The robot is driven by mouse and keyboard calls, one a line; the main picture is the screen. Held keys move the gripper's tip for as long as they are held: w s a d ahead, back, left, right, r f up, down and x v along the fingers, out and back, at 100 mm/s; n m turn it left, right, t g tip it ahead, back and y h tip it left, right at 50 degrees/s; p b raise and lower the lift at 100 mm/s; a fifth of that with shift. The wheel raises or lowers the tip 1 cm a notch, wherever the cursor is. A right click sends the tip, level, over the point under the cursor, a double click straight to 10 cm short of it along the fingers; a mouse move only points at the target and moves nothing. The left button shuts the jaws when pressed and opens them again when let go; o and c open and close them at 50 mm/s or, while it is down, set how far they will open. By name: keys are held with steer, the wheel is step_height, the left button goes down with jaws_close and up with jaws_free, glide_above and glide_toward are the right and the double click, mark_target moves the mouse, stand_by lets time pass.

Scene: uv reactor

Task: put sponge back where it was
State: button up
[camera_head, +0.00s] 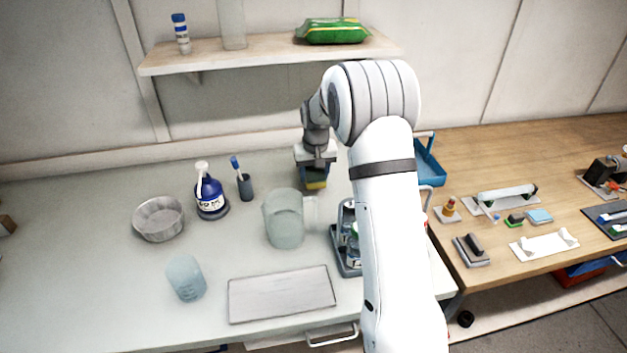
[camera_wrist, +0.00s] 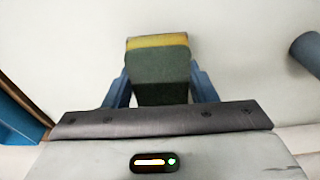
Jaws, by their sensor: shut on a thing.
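The sponge (camera_wrist: 158,70) is green with a yellow layer and sits between the two blue fingers of my gripper (camera_wrist: 160,88) in the wrist view. In the head view my gripper (camera_head: 314,172) points down over the back of the white bench, behind the clear pitcher. The yellow edge of the sponge (camera_head: 316,185) shows just below the fingers. I cannot tell whether the sponge touches the bench top. My arm hides part of the bench to the right.
A clear pitcher (camera_head: 284,220) stands just in front of my gripper. A dark cup with a blue-topped marker (camera_head: 245,186) and a blue bottle (camera_head: 210,195) stand to the left. A grey caddy (camera_head: 345,262) and a blue tray (camera_head: 430,166) are to the right. A shelf (camera_head: 270,55) hangs above.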

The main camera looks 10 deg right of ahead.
steer(key=shift+f, duration=1.5)
steer(key=shift+f, duration=0.15)
steer(key=o, duration=1)
